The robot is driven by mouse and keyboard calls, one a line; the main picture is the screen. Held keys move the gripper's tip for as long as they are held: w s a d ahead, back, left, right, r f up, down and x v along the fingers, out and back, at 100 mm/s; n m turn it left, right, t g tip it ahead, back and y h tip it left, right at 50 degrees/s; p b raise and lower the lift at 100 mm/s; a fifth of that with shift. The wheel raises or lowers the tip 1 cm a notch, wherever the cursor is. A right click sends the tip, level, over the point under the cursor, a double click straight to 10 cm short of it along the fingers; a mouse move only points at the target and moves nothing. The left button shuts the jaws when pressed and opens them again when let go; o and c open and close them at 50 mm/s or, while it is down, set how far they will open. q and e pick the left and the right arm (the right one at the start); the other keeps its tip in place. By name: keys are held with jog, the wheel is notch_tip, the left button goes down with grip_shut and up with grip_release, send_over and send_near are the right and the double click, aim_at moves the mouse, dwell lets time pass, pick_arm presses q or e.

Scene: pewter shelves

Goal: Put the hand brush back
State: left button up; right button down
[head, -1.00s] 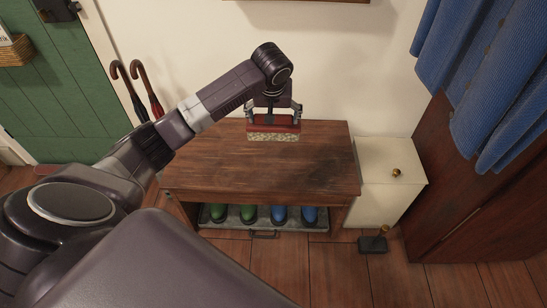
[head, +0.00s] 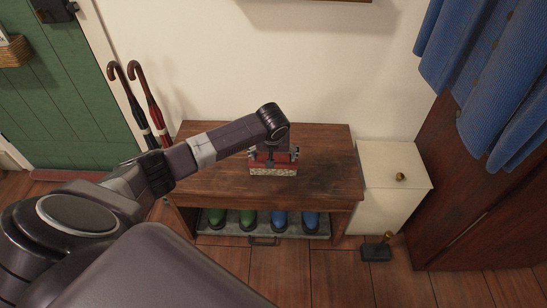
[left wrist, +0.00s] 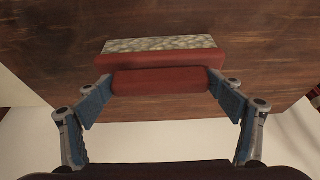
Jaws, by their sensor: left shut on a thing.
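The hand brush (head: 273,171) has a dark red body and pale, speckled bristles. My left gripper (head: 272,157) is shut on it, over the middle of the wooden bench top (head: 325,165). I cannot tell whether the bristles touch the wood. In the left wrist view, the two fingertips of my left gripper (left wrist: 162,86) close on the ends of the brush's red grip. The red back and bristles of the brush (left wrist: 160,45) show beyond it against the brown wood. My right gripper is out of view.
Green and blue boots (head: 280,222) stand on a grey tray (head: 265,240) under the bench. A white cabinet (head: 385,215) is at its right, with a small dark object (head: 376,252) on the floor. Two umbrellas (head: 150,105) lean at the left. Blue cloth (head: 480,90) hangs at right.

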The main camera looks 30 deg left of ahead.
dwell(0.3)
pick_arm(q)
jog(key=o, duration=1.1)
jog(key=shift+f, duration=0.15)
jog(key=shift+o, duration=0.2)
jog(key=shift+r, duration=0.3)
jog(key=p+v, duration=0.3)
jog(key=v, duration=0.8)
jog(key=shift+s+r, duration=0.15)
jog(key=shift+r, duration=0.2)
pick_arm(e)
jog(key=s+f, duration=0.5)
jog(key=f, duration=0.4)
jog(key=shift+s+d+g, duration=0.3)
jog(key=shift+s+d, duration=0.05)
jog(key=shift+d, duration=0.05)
pick_arm(q)
jog(key=shift+d, duration=0.15)
